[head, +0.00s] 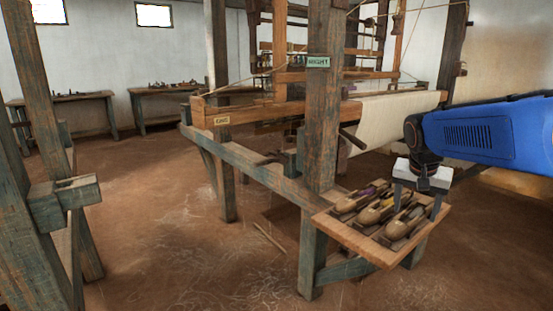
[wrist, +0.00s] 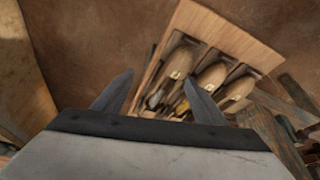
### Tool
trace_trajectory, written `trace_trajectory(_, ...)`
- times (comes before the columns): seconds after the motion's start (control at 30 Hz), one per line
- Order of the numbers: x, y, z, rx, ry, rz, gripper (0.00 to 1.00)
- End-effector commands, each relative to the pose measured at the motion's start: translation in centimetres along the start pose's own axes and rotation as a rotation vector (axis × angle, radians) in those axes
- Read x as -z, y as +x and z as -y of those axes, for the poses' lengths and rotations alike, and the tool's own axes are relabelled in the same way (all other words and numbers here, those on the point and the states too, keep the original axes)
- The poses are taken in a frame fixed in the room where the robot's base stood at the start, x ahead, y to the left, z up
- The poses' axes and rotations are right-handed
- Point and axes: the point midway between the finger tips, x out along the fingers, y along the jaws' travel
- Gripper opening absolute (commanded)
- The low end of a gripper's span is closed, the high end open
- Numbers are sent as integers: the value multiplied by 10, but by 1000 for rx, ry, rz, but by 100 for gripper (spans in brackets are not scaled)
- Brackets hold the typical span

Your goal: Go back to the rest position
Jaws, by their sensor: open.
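My gripper (head: 424,188) is at the right of the head view, at the end of my blue arm. It is over the back right part of a wooden tray (head: 347,237). In the wrist view my gripper (wrist: 163,95) has its two dark fingers spread apart, with nothing held between them. The tray holds wooden shuttles, side by side: a near one (head: 405,222), a middle one (head: 374,213) and a far one (head: 355,201). The shuttles also show in the wrist view beyond the fingertips. I cannot tell exactly how high the fingers are above them.
The loom's thick post (head: 322,120) with a green "RIGHT" sign (head: 318,62) stands left of my arm. Pale cloth (head: 385,115) stretches behind. Side tables (head: 68,98) line the back wall. A thin stick (head: 268,238) lies on the floor, which is mostly open at the front.

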Motion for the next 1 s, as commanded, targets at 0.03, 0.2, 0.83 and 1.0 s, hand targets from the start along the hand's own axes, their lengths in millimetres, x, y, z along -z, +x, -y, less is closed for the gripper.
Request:
trace_trajectory(0.03,-17,-7,-5,14,-30,-2,65)
trace_trajectory(0.2,-70,-19,-18,61,-141,-1,65)
trace_trajectory(0.83,-254,-14,-71,220,-531,-32,65)
trace_trajectory(1.0,-277,-8,-77,242,-586,-40,65)
